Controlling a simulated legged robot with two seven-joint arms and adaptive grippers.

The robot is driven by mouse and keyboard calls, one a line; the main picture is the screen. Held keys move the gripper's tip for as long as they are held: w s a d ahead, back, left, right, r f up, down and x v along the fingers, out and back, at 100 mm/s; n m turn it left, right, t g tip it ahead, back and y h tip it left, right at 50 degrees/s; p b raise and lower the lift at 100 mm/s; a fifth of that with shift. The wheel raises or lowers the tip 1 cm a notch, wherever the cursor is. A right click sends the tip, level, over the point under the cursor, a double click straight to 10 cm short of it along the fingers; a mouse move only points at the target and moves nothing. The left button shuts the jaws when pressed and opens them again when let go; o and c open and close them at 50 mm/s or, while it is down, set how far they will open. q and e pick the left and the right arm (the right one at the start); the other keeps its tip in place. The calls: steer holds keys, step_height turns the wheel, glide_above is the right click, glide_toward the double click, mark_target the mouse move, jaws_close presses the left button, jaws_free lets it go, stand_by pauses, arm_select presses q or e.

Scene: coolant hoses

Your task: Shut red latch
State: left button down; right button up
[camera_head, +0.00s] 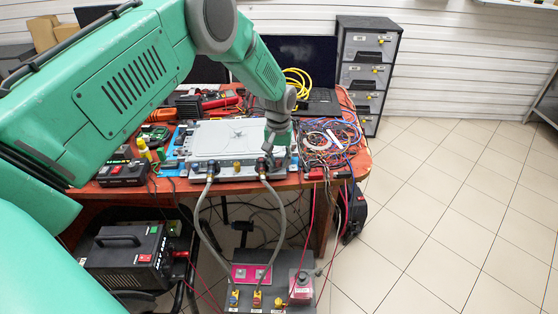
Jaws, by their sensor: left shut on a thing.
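My left gripper (268,149) reaches down over the front right of a grey metal unit (222,135) on the table. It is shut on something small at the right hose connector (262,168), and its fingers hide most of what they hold. The left hose connector (211,170) sits on the front edge of the same unit, clear of the gripper. A grey hose runs down from each connector to a grey box (271,290) on the floor. I cannot make out a red latch at this size; it may be hidden by the gripper. My right gripper is not in view.
The red-topped table (115,191) holds a laptop (323,104), a tangle of coloured wires (328,143) and a black power box (122,174). A drawer cabinet (366,69) stands behind. The tiled floor at the right is clear. My left arm covers the upper left.

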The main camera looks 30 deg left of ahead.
mark_target(279, 160)
arm_select(q)
steer(key=shift+w+m, duration=0.1)
steer(key=shift+m, duration=0.9)
steer(key=shift+r, duration=0.1)
steer(key=c, duration=1.7)
jaws_free()
step_height(279, 160, up, 12)
steer(key=shift+f, duration=0.15)
